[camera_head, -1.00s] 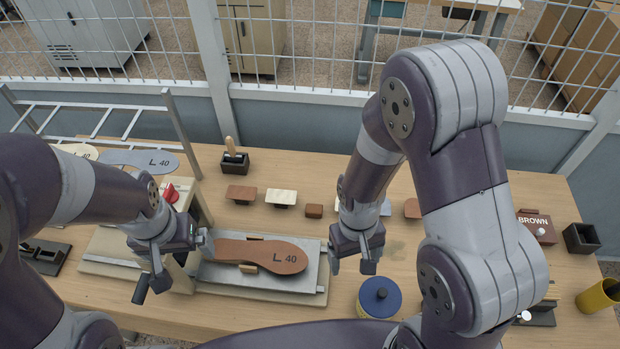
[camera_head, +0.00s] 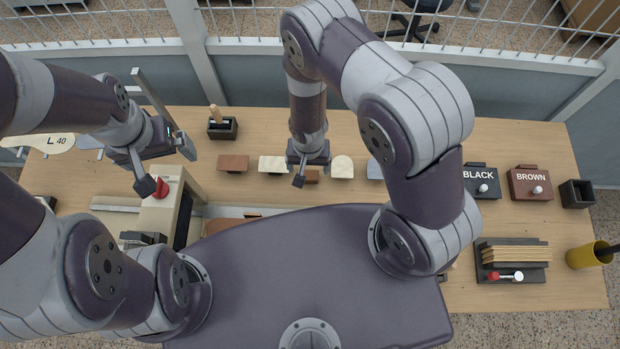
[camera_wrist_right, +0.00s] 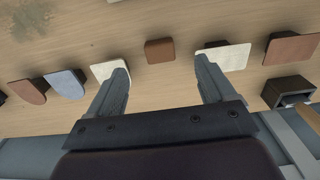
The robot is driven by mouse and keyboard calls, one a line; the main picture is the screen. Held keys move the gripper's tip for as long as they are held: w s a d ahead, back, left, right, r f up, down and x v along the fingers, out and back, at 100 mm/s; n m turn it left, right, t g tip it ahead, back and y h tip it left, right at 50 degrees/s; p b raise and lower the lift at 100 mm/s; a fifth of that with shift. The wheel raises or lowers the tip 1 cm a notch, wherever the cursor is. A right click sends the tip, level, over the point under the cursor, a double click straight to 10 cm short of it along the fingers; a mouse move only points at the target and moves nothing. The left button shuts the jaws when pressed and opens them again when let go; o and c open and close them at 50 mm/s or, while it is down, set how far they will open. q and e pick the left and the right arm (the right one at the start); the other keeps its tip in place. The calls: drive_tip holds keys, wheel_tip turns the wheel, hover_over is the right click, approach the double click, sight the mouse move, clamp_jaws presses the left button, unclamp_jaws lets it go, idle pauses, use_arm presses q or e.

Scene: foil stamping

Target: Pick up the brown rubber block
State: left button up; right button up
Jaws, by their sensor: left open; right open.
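The small brown rubber block (camera_wrist_right: 160,50) lies on the wooden table in the right wrist view, ahead of and between my right gripper's fingers (camera_wrist_right: 163,85). In the head view the block (camera_head: 312,177) is mostly hidden behind my right gripper (camera_head: 302,177). My right gripper is open and empty, and the block is not in its grasp. My left gripper (camera_head: 166,169) is open and empty near the press with the red knob (camera_head: 159,187) at the left.
Brown (camera_head: 233,162) and cream (camera_head: 272,164) handled pieces flank the block, with another cream piece (camera_head: 342,167) to its right. A dark holder (camera_head: 222,128) stands behind on the left. BLACK (camera_head: 482,182) and BROWN (camera_head: 530,184) boxes stand at the right. A mesh fence runs behind the table.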

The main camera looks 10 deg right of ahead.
sight(310, 176)
drive_tip(key=f+b, duration=0.1)
drive_tip(key=f, duration=0.1)
drive_tip(key=w+f+b, duration=0.2)
drive_tip(key=f, duration=0.1)
drive_tip(key=shift+d+f, duration=0.2)
drive_tip(key=shift+f, duration=0.15)
drive_tip(key=f+b, duration=0.2)
drive_tip(key=b, duration=0.1)
drive_tip(key=shift+s+f, duration=0.4)
drive_tip(key=shift+s, duration=0.25)
drive_tip(key=shift+s+r, duration=0.1)
drive_tip(key=shift+r, duration=0.05)
drive_tip(key=shift+w, duration=0.4)
drive_tip(key=c, duration=1)
drive_tip(key=shift+c, duration=0.6)
use_arm(q)
wheel_tip(310, 176, down, 8)
drive_tip(key=w, duration=0.1)
drive_tip(key=shift+w, duration=0.35)
use_arm(e)
drive_tip(key=shift+s, duration=0.2)
